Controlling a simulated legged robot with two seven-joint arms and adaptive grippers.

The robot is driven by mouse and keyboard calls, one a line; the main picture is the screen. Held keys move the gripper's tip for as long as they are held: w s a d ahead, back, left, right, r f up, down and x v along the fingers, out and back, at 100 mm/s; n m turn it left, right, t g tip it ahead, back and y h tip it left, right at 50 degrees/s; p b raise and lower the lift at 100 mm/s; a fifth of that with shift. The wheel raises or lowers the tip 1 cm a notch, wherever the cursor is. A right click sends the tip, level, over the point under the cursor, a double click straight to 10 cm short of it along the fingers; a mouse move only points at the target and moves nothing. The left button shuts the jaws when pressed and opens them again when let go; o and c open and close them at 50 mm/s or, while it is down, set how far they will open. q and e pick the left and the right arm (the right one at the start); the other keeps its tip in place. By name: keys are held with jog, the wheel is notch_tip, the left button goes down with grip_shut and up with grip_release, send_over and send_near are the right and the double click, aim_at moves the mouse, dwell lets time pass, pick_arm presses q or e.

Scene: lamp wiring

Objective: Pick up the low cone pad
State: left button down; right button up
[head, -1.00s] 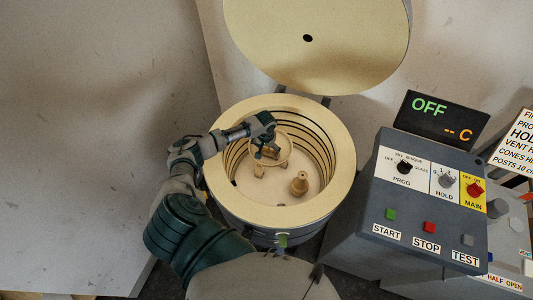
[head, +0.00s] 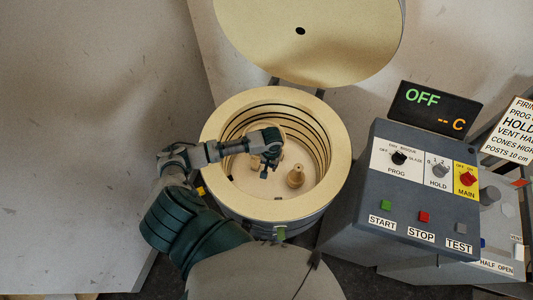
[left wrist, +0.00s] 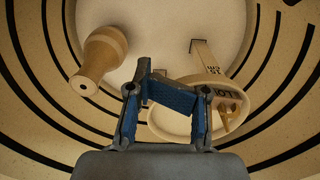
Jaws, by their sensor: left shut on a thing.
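My left gripper (head: 265,170) reaches down into the round kiln, left of the middle. In the left wrist view its blue-padded fingers (left wrist: 165,100) are in front of a pale round ring-like pad with dark upside-down lettering, which I take as the low cone pad (left wrist: 238,97). The gripper is shut on it, though the fingers hide the place of contact. In the head view the arm and gripper hide most of the pad. My right gripper is not in view.
The kiln's rim (head: 335,130) and grooved wall surround the gripper closely. The kiln's lid (head: 310,45) stands open behind. A control box (head: 420,185) with its display (head: 437,108) reading OFF stands to the right.

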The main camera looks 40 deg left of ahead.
pick_arm(q)
jog(key=shift+s+d+r, duration=0.1)
jog(key=shift+s+d, duration=0.9)
jog(key=shift+d, duration=0.1)
jog(key=shift+d, duration=0.2)
jog(key=shift+c, duration=1.9)
grip_release()
jog(key=shift+r, duration=0.1)
jog(key=shift+a, duration=0.15)
